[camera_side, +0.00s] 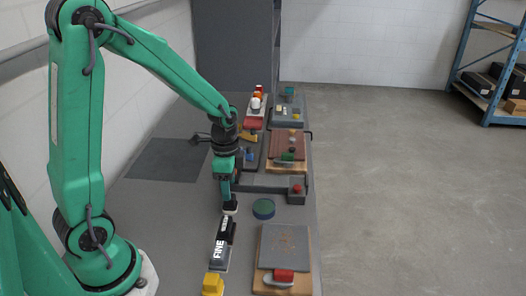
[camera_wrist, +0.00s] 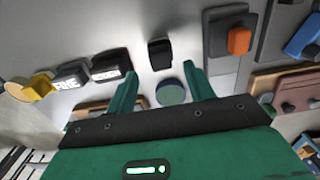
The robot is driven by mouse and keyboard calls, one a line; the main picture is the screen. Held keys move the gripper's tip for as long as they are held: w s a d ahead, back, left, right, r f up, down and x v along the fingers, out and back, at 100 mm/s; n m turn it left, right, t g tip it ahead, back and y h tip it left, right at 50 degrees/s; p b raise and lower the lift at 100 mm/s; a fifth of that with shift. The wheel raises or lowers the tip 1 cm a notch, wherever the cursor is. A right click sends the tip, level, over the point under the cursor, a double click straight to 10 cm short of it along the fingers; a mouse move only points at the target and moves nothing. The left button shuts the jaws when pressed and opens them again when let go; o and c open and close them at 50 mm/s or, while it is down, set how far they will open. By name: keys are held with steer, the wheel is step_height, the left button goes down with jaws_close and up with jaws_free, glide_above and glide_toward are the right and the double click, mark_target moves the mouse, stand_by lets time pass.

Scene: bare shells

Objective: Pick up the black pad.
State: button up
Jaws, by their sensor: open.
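A small black block (camera_wrist: 160,53), which looks like the black pad, lies on the grey bench in the wrist view, just beyond and between my fingertips. In the side view it seems to be the small dark piece with a pale part (camera_side: 230,208) directly below my gripper. My gripper (camera_side: 226,196) points down over it. I cannot tell whether the fingertips touch the block.
A black block with a white label (camera_side: 226,230), a block marked FINE (camera_side: 219,252) and a yellow piece (camera_side: 213,284) line up toward the front. A round green-blue disc (camera_side: 263,209) lies to the right. A grey board (camera_side: 288,245) and several boards with blocks fill the right side.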

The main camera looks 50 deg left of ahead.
mark_target(230, 203)
steer(key=shift+f, duration=0.1)
steer(key=shift+f, duration=2.5)
steer(key=c, duration=1.1)
